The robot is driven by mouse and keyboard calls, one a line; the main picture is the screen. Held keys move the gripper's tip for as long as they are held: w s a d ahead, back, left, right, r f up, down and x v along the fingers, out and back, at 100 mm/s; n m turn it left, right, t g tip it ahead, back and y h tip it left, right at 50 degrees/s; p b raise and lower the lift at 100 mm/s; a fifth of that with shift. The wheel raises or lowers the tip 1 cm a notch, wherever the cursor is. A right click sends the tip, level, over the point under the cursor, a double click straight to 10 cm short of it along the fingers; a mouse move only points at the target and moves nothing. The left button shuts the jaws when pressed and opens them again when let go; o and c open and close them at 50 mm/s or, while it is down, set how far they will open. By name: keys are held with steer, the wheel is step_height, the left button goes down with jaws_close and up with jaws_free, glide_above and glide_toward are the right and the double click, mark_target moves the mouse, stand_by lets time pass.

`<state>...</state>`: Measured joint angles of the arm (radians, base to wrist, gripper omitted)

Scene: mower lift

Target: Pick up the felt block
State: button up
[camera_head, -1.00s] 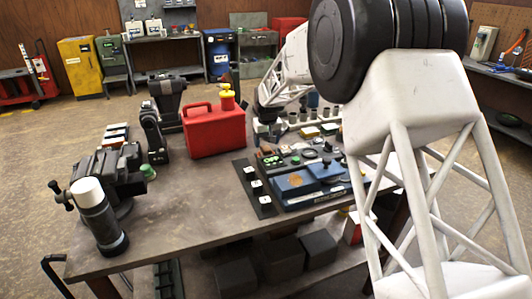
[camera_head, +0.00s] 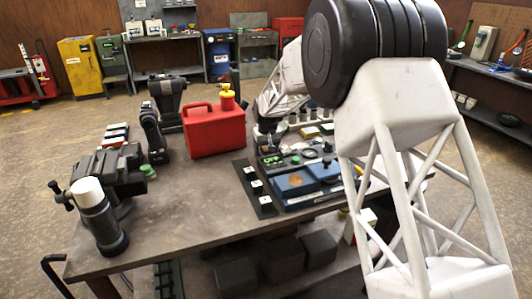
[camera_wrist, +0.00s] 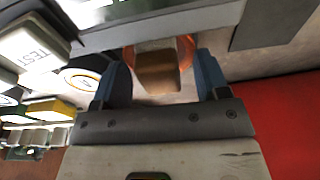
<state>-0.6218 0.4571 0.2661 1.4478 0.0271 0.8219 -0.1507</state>
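A brown block (camera_wrist: 157,72), which looks like the felt block, shows in the wrist view with an orange rounded surface at its upper end. My gripper (camera_wrist: 163,66) is open, its two blue fingers on either side of the block with a visible gap on each side. I cannot tell how far the fingertips are above or below the block's top. In the head view my gripper (camera_head: 265,138) is small and dark, low over the bench just right of the red can. The block itself cannot be made out there.
The red can (camera_head: 215,131) stands close to my gripper and fills the right side of the wrist view (camera_wrist: 285,120). A panel with blue boxes (camera_head: 296,184) lies in front. A block marked TEST (camera_wrist: 30,46) is at left. The bench's front left (camera_head: 180,210) is clear.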

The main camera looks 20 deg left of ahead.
mark_target(266, 148)
steer(key=c, duration=1)
steer(key=shift+r, duration=0.1)
steer(key=shift+r, duration=4.9)
steer(key=o, duration=0.4)
steer(key=shift+c, duration=1.5)
steer(key=s+d+r, duration=0.3)
steer(key=s+d, duration=1)
steer(key=d, duration=0.2)
steer(key=shift+s+r, duration=0.4)
